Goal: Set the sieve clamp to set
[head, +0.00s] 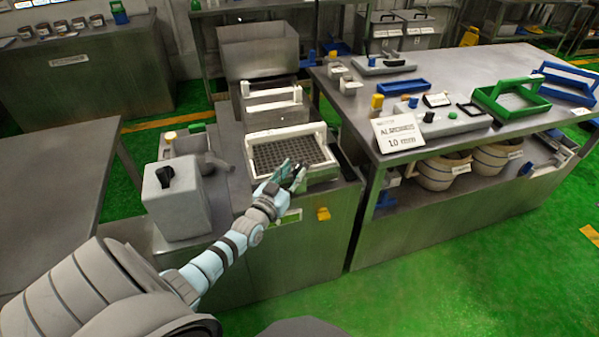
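A white-framed sieve (328,135) with a dark grid floor lies on top of the steel machine in the middle of the head view. My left gripper (294,174) is at the sieve's near edge, its fingers apart and nothing visible between them. It covers part of the near rim, and I cannot tell whether it touches it. I cannot make out for certain which part is the sieve clamp or its setting. A small yellow part (323,214) sits on the machine's front face, right of and below the gripper. My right gripper is not in view.
A grey box with a black knob (175,205) stands left of my forearm. Behind the sieve are a white-barred tray (272,100) and a steel hopper (258,50). A steel table (350,112) at right holds a sign (398,131) and green and blue frames. Green floor at front right is clear.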

